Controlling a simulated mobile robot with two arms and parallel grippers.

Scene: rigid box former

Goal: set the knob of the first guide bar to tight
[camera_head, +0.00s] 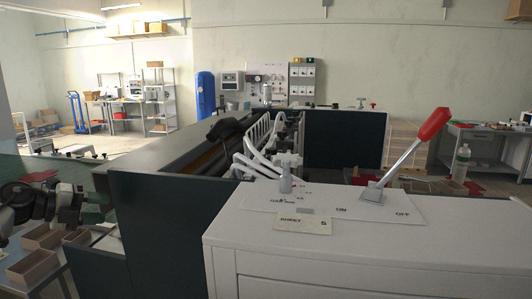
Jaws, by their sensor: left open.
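I cannot tell which is the first guide bar, and no tight mark is legible. My left gripper (93,206) is at the far left, low beside the dark machine wall, well away from the knob and bars. It is open and looks empty. My right gripper is not in view.
A red-handled lever (406,154) stands on the white panel (350,222) by ON and OFF marks. Dark green machine walls (160,225) stand between my left arm and the bars. Small brown boxes (35,268) lie at lower left. A bottle (461,163) stands at right.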

